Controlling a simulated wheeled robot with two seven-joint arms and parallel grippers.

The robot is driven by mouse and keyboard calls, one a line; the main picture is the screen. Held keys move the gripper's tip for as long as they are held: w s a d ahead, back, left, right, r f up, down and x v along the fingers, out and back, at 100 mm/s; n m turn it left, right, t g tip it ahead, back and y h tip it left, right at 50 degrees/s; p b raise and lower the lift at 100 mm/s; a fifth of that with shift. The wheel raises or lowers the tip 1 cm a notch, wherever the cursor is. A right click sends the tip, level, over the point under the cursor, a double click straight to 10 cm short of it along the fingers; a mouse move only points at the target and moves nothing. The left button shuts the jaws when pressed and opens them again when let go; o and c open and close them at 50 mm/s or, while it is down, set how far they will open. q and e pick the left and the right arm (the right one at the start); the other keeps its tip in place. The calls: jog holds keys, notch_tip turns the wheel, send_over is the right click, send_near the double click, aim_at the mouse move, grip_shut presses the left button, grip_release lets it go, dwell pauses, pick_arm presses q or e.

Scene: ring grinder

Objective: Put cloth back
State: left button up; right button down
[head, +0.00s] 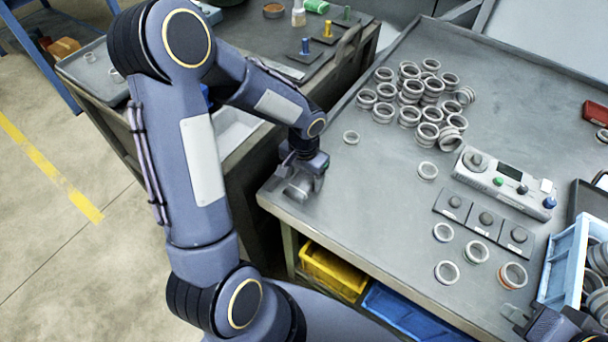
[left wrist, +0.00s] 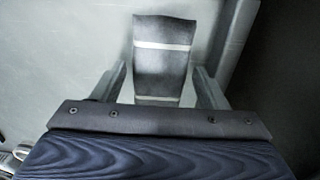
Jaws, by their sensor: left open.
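The cloth (left wrist: 162,68) is a dark grey strip with two pale bands, lying on the grey table top near its left front corner. My left gripper (head: 303,188) is low over that corner. In the left wrist view its two fingers stand apart, one on each side of the cloth, with a small gap visible on both sides. In the head view the gripper mostly hides the cloth. My right gripper (head: 520,316) shows only in part at the bottom right edge, and its jaw state is unclear.
Many metal rings (head: 410,95) lie heaped on the table (head: 350,205). A control box (head: 505,183) and button plates (head: 485,219) stand right of my left gripper. A blue crate (head: 562,265) holds rings at the right. Yellow (head: 333,270) and blue bins sit below the table.

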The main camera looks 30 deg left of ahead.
aim_at(304, 179)
pick_arm(q)
notch_tip(304, 179, up, 12)
jog(key=p, duration=0.1)
jog(key=s+d+r+n+t+h, duration=0.1)
jog(key=s+d+r+t+h, duration=0.1)
jog(key=s, duration=0.6)
jog(key=s+d+r+n+t+h, duration=0.1)
jog(key=s+d+r+t, duration=0.1)
jog(key=s+r, duration=0.3)
jog(key=s+t, duration=0.1)
jog(key=s, duration=0.3)
jog(key=shift+r+t+h, duration=0.3)
jog(key=shift+h, duration=0.1)
jog(key=shift+r+n+p, duration=0.1)
jog(key=shift+n+p, duration=0.2)
notch_tip(304, 179, up, 6)
jog(key=p, duration=0.6)
